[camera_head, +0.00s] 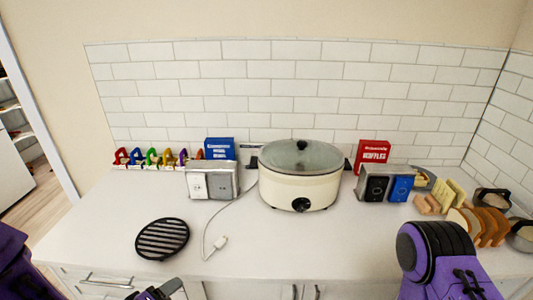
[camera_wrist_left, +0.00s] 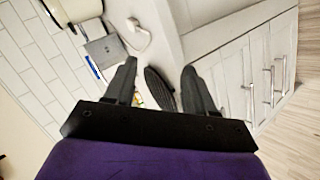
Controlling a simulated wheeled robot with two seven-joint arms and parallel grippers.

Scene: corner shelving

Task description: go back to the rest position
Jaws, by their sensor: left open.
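My left gripper (camera_head: 160,290) shows at the bottom edge of the head view, low at the front of the counter. In the left wrist view its two black fingers (camera_wrist_left: 160,68) are spread apart with nothing held between them. The black round grill trivet (camera_head: 162,239) lies on the counter beyond it, and it also shows between the fingers in the left wrist view (camera_wrist_left: 158,88), apart from them. My right arm, purple with a black joint, shows at the lower right of the head view. My right gripper is out of view.
Drawers and cabinet doors (camera_wrist_left: 262,80) are below. The counter's front middle is clear.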

